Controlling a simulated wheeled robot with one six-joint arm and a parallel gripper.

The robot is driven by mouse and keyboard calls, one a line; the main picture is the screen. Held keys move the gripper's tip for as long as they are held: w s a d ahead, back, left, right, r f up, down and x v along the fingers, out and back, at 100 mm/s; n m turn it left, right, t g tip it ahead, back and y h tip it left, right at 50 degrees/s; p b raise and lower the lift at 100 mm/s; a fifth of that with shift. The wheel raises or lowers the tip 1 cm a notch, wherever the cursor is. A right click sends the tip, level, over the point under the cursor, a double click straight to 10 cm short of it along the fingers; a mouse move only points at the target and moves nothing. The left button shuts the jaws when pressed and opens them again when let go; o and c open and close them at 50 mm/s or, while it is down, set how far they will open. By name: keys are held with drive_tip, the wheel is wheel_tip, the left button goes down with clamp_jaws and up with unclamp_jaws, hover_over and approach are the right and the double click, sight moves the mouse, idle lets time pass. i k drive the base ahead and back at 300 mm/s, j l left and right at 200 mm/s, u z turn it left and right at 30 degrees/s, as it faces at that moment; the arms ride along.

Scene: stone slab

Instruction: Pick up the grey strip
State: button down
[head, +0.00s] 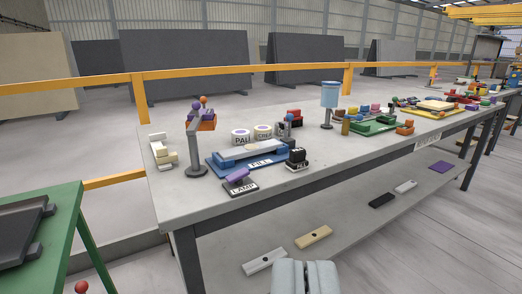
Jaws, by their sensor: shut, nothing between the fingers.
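A light grey strip (264,261) with a dark spot in its middle lies flat on the grey lower shelf (350,222) of the long bench, near its left end. My gripper (304,265) shows at the bottom edge of the head view, shut and empty. In the picture it is just right of the grey strip and apart from it. A tan strip (313,237) of similar shape lies just behind and to the right. A smaller whitish strip (405,186) lies farther right on the shelf.
A black block (382,200) and a purple piece (440,166) also lie on the shelf. The bench top (350,162) above holds many small items, and its leg (187,262) stands left of the grey strip. A green table (62,240) is at the left.

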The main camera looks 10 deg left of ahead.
sight(245, 151)
drive_tip(key=i+l+u, duration=0.3)
drive_tip(key=i, duration=0.4)
drive_tip(key=i+l+u, duration=0.3)
drive_tip(key=i+l, duration=0.2)
drive_tip(key=i, duration=0.15)
